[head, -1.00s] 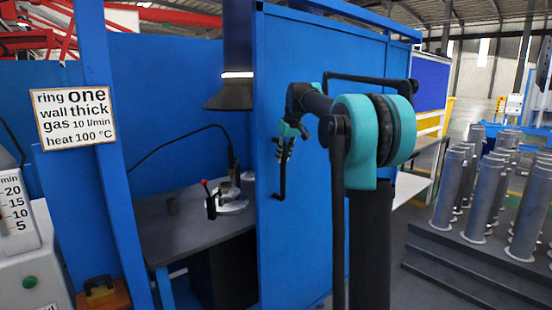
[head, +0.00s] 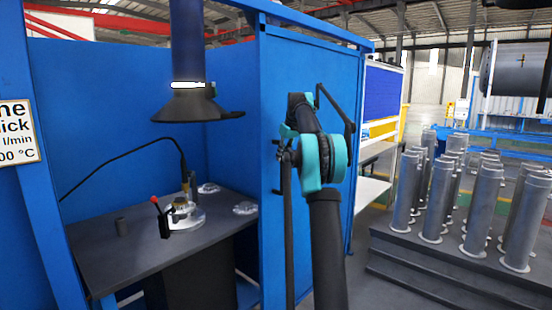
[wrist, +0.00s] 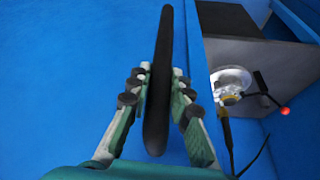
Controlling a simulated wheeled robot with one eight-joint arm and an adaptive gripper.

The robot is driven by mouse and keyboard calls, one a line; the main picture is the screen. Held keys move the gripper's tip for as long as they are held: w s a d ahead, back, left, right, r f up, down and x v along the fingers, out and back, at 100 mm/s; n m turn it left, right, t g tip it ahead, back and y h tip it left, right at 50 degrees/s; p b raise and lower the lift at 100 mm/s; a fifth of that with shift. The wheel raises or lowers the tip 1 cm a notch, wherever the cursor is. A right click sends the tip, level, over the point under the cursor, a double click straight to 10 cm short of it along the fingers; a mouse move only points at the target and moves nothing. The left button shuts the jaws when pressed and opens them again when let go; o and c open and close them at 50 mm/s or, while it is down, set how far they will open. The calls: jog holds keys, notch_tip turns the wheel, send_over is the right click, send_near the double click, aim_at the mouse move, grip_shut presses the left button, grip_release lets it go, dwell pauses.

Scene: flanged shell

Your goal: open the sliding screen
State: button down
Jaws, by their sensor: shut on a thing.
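The sliding screen (head: 312,75) is a tall blue panel at the right side of the booth front. It also fills the left of the wrist view (wrist: 60,70). Its black bar handle (wrist: 159,50) stands upright in the wrist view, between the two fingers of my gripper (wrist: 157,85). The gripper is shut on the handle. In the head view my arm hides most of the gripper, and only the handle's lower end (head: 277,191) shows. To the screen's left the booth is open, with its workbench in sight.
The grey workbench (head: 110,240) carries a metal fitting with a red-knobbed lever (head: 183,212). A dark hood (head: 188,105) hangs above. A sign (head: 16,133) is on the left post. Several grey flanged cylinders (head: 437,200) stand on a stepped platform at the right.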

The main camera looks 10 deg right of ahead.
jog(key=shift+w+d, duration=0.3)
jog(key=shift+d, duration=0.15)
jog(key=c, duration=1.4)
grip_release()
jog(key=shift+o, duration=0.2)
jog(key=v, duration=1.2)
